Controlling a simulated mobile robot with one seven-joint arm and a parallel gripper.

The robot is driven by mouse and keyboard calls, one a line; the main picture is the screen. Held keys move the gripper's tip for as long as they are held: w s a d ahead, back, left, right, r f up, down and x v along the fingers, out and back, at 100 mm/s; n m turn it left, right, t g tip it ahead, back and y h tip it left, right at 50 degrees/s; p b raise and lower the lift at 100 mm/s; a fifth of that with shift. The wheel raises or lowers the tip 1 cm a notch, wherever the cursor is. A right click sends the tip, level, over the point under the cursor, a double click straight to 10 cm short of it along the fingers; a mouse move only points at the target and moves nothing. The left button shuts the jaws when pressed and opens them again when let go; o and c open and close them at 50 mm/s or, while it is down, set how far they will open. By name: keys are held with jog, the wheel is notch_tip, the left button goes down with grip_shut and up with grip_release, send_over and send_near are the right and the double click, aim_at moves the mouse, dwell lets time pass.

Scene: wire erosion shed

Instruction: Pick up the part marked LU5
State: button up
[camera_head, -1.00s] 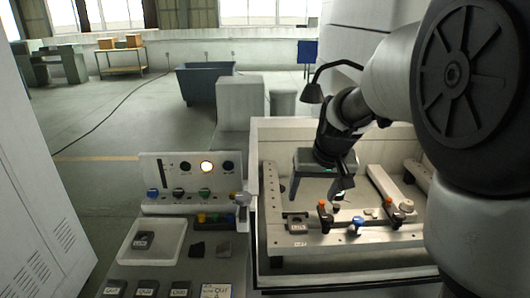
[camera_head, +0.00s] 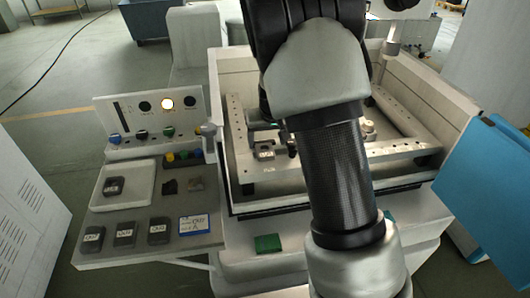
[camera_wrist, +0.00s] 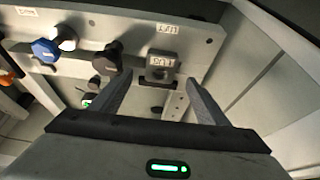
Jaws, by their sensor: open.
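The part that appears marked LU5 is a small grey block with a white label (camera_wrist: 162,63) in the wrist view. It sits at the fixture rail, beside a printed label on the rail. In the head view it shows as a small dark block (camera_head: 264,151) on the rail inside the machine, left of my arm. My gripper (camera_wrist: 159,78) is open and empty, its two fingers pointing toward the block, which appears between the fingertips. I cannot tell how much height is left between them. In the head view my arm hides most of the gripper.
Clamps with a black knob (camera_wrist: 108,56) and a blue knob (camera_wrist: 46,48) stand beside the block. The machine tank's wall (camera_wrist: 262,62) is near on the right. A side shelf holds a white tray (camera_head: 147,190), several labelled dark blocks (camera_head: 125,233) and a card (camera_head: 194,224).

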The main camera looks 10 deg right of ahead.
aim_at(266, 152)
jog(key=x, duration=0.5)
jog(key=shift+s+f+p, duration=0.1)
jog(key=shift+f+p, duration=0.1)
jog(key=shift+p, duration=0.1)
jog(key=shift+r, duration=0.15)
jog(key=c, duration=1.6)
